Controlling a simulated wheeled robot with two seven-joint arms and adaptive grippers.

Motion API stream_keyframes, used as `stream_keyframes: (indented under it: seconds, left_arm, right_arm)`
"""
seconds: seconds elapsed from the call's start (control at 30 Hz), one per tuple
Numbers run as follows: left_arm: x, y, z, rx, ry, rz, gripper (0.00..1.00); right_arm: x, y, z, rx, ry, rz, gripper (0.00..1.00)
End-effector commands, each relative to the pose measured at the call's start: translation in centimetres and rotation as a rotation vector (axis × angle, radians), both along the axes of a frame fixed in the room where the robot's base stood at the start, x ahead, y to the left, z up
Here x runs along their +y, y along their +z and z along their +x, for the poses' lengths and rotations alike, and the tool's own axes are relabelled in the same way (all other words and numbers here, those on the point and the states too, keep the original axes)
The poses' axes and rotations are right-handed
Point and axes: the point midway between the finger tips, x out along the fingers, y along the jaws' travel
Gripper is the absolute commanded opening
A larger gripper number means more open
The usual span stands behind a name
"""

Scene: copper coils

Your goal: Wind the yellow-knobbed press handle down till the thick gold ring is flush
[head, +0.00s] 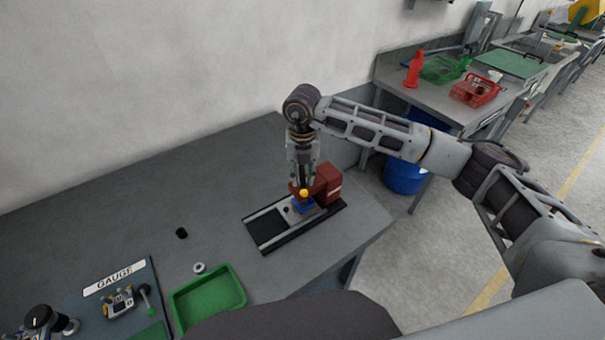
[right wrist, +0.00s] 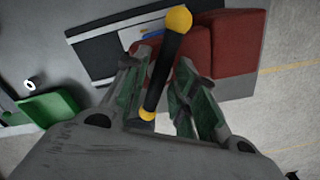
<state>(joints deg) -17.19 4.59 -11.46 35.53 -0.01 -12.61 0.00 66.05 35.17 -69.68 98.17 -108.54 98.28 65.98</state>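The red press (head: 328,186) stands on a dark base plate (head: 268,228) on the workbench. A yellow knob (head: 303,193) shows just below my right gripper (head: 302,178), which points down over the press. In the right wrist view, the black handle bar (right wrist: 166,65) has a yellow knob (right wrist: 178,20) at its far end and a smaller yellow end (right wrist: 147,115) near my palm. My right fingers (right wrist: 164,62) lie either side of the bar; whether they grip it is unclear. A blue part (head: 303,206) sits under the knob. I cannot make out the gold ring. My left gripper is not in view.
A green tray (head: 208,298), a pale ring (head: 199,268) and a small black cylinder (head: 181,233) lie left of the press. A gauge board (head: 98,285) is at lower left. The bench between is clear. A blue drum (head: 404,174) stands beyond the bench.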

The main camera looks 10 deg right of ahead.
Motion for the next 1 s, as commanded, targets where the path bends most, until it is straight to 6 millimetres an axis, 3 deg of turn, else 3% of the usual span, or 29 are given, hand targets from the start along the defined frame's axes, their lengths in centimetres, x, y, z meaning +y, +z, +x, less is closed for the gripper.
stream_keyframes:
  seconds: [0.03,0.17,0.47,1.0]
  left_arm:
    - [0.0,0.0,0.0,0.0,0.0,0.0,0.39]
    - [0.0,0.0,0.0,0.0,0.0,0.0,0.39]
    - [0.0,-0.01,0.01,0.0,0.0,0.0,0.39]
    - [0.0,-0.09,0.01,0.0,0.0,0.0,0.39]
  right_arm:
    - [0.01,0.0,0.0,0.0,0.0,0.0,0.16]
    - [0.01,-0.01,0.0,0.0,0.0,0.0,0.0]
    - [0.01,-0.04,-0.01,0.0,-0.019,0.0,0.0]
    - [0.01,-0.2,0.01,0.0,-0.302,0.0,0.0]
